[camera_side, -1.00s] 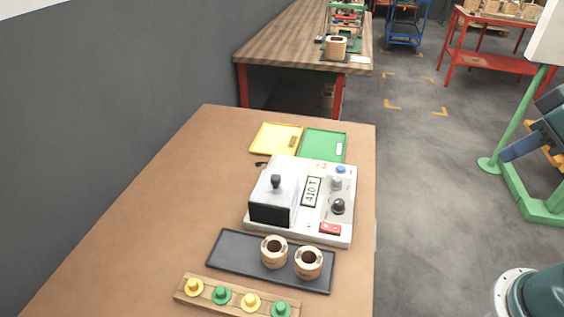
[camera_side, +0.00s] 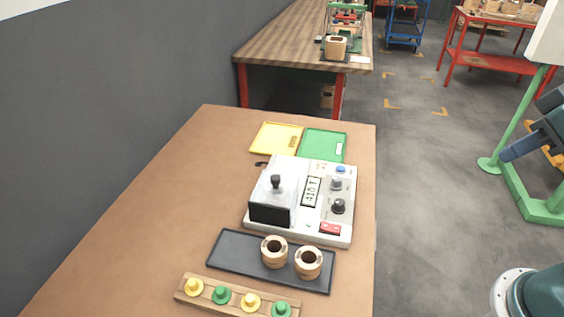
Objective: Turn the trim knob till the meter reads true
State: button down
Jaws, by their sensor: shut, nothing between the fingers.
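The meter unit is a pale grey box (camera_side: 316,225) on the brown table. Its display (camera_side: 311,192) faces up, turned sideways; the characters look like 410 and one more I cannot read surely. Right of the display are a black knob (camera_side: 338,206) and a grey knob (camera_side: 336,184); I cannot tell which is the trim knob. A blue button (camera_side: 341,169) and a red switch (camera_side: 330,228) are on the same panel. A box-shaped cover (camera_side: 271,213) with a black handle stands on the left half. My gripper is not in view, and nothing touches the knobs.
A dark tray (camera_side: 228,255) with two coils (camera_side: 308,262) lies in front of the unit. Nearer is a wooden strip (camera_side: 236,302) with yellow and green pegs. A yellow tray (camera_side: 264,140) and a green tray (camera_side: 322,135) lie behind. The table's left side is clear.

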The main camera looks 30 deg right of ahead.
dwell(0.4)
jog(key=c, duration=1.2)
grip_release()
jog(key=shift+w+r, duration=0.1)
jog(key=shift+w, duration=0.1)
jog(key=shift+w+r, duration=0.1)
jog(key=shift+w, duration=0.2)
jog(key=w+a+f+m+g, duration=0.1)
jog(key=w+m+g, duration=0.1)
jog(key=w, duration=0.6)
jog(key=w+a+m+g, duration=0.1)
jog(key=w+m, duration=0.2)
jog(key=w, duration=0.5)
jog(key=w+a+f+m+g, duration=0.1)
jog(key=w+f, duration=0.3)
jog(key=w+a+f+m, duration=0.1)
jog(key=w+f, duration=0.3)
jog(key=w, duration=0.1)
jog(key=w+a+f+m+g, duration=0.1)
jog(key=w+f+m, duration=0.1)
jog(key=w+f, duration=0.3)
jog(key=shift+g, duration=0.3)
jog(key=shift+f, duration=0.2)
